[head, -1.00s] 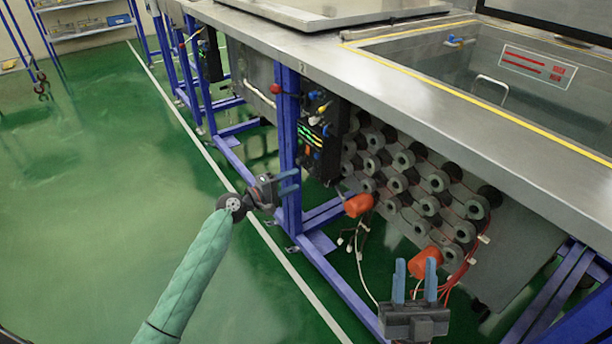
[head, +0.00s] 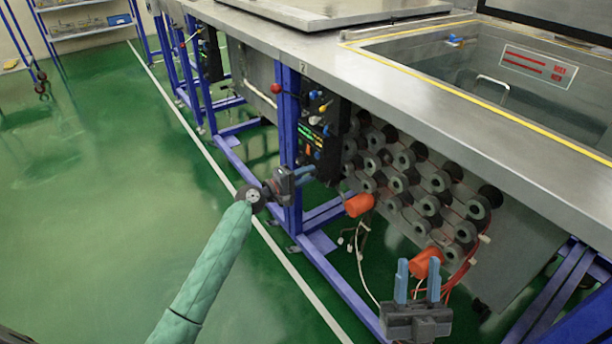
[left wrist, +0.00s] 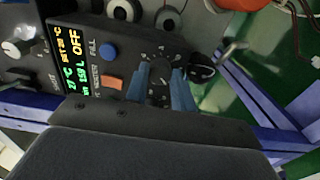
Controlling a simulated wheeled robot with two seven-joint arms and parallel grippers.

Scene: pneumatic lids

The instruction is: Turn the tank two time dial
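My left gripper (head: 307,175) is at the black control panel (head: 318,132) below the tank edge. In the left wrist view the panel shows a lit display (left wrist: 74,62), a blue button (left wrist: 108,51) and an orange switch (left wrist: 112,81). A dark round time dial (left wrist: 160,76) with white scale marks around it lies between the two blue fingers (left wrist: 160,90). The fingers stand apart, one on each side of it; contact is not clear. My right gripper (head: 418,284) is open and empty at the lower right.
A black knob (left wrist: 202,68) sits just right of the dial in the left wrist view. A blue frame post (head: 289,130) stands beside the panel. Orange cylinders (head: 359,205) and hanging wires are near the right gripper. Green floor on the left is clear.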

